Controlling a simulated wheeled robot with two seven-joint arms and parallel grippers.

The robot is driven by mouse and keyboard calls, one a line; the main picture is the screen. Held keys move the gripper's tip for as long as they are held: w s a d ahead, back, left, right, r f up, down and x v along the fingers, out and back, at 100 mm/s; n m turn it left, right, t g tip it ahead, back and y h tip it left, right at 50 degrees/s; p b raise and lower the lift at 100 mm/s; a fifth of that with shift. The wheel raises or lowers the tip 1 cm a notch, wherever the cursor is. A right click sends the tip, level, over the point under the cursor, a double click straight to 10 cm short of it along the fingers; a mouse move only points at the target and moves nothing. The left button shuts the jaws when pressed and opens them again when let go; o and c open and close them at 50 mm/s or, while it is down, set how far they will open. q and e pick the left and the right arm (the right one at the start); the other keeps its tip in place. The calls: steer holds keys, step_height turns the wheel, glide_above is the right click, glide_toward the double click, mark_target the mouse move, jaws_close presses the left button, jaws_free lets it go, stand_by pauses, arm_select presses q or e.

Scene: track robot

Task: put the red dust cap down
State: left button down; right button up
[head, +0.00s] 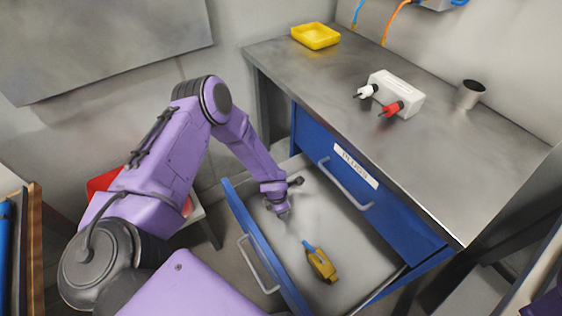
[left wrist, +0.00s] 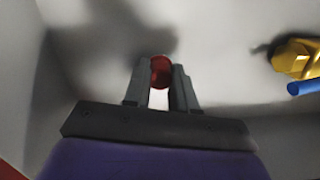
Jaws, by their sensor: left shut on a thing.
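The red dust cap (left wrist: 161,72) shows in the left wrist view between the fingertips of my left gripper (left wrist: 160,88), which is shut on it. In the head view my left gripper (head: 284,210) reaches down into the open drawer (head: 335,217) near its left end. The cap cannot be made out in the head view. Whether the cap touches the drawer floor is not clear. My right gripper is not in view.
A yellow tool with a blue tip (head: 321,264) lies in the drawer, right of my gripper. On the workbench (head: 437,135) stand a yellow tray (head: 315,36), a white box with a white and a red connector (head: 397,94), and a metal cup (head: 469,94). The drawer's middle is clear.

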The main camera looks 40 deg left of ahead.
arm_select(q)
steer(key=c, duration=0.9)
jaws_free()
step_height(320, 180, up, 2)
steer(key=shift+r+p, duration=0.1)
steer(key=shift+p, duration=0.95)
step_height(320, 180, up, 11)
steer(key=s, duration=0.1)
steer(key=shift+a, duration=0.45)
steer(key=shift+s, duration=0.1)
